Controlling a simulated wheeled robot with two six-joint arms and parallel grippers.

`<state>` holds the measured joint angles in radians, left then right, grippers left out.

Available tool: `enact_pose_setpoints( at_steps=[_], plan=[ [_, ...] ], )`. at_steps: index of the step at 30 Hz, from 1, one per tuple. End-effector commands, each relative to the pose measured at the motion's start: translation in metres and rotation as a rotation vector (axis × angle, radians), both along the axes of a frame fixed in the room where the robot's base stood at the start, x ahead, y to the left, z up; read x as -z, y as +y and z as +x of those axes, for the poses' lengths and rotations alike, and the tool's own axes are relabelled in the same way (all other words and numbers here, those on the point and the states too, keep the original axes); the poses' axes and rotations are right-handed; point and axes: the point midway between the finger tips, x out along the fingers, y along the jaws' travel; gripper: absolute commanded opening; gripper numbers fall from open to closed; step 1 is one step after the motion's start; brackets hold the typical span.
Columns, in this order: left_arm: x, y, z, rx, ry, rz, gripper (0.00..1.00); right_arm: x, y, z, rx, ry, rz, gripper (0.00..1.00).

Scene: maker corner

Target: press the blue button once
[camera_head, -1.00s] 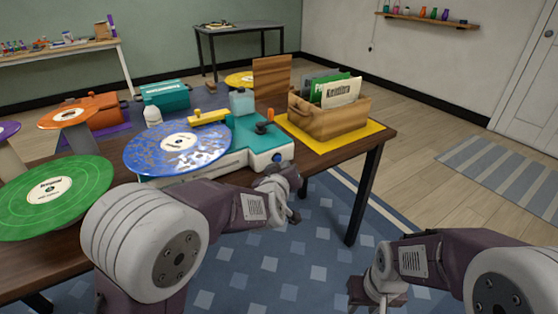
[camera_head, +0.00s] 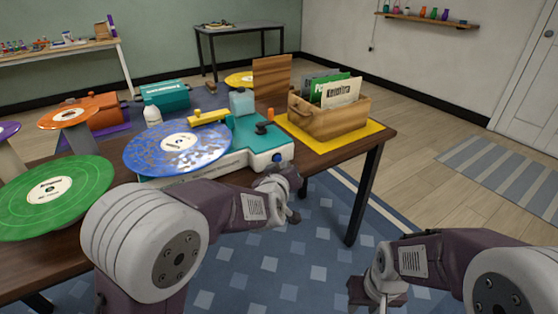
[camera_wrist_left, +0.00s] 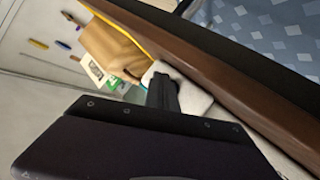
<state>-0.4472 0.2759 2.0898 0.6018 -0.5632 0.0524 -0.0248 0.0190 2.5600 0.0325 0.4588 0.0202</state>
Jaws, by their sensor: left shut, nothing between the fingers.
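The turquoise and white record player (camera_head: 225,165) stands at the table's near edge with a speckled blue record (camera_head: 178,146) on it. A small round blue button (camera_head: 277,157) shows on its front right corner. My left gripper (camera_head: 290,174) is shut and empty, just below and right of the button; whether it touches is unclear. In the left wrist view its dark fingers (camera_wrist_left: 163,91) lie before the player's white body (camera_wrist_left: 190,95), and the button cannot be made out. My right gripper (camera_head: 376,292) is low at the right, away from the table; its fingertips are unclear.
A wooden crate of record sleeves (camera_head: 328,120) stands on a yellow mat (camera_head: 355,138) right of the player. A green record (camera_head: 52,188) lies at the left, and a white bottle (camera_head: 152,115) stands behind the blue record.

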Motion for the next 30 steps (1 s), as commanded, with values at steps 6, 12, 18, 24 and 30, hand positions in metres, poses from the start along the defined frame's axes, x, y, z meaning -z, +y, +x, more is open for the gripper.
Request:
enact_pose_setpoints(
  at_steps=[6, 12, 18, 24, 30],
  plan=[
    [0.0001, 0.0001, 0.0001, 0.000, 0.000, 0.000, 0.00, 0.0000, 0.0000, 0.0000, 0.000, 0.000, 0.000, 0.36],
    [0.0006, 0.0037, 0.0045, -0.002, 0.001, 0.000, 0.00, 0.0017, 0.0000, 0.0000, 0.000, 0.000, 0.000, 0.36],
    [0.0001, 0.0052, 0.0069, 0.000, 0.000, 0.000, 0.00, 0.0019, 0.0000, 0.0000, 0.000, 0.000, 0.000, 0.36],
    [-0.0001, 0.0051, 0.0070, 0.000, 0.000, 0.000, 0.00, 0.0020, 0.0000, 0.0000, 0.000, 0.000, 0.000, 0.36],
    [0.0000, 0.0061, 0.0085, 0.000, 0.000, 0.000, 0.00, 0.0027, 0.0000, 0.0000, 0.000, 0.000, 0.000, 0.36]
  ],
)
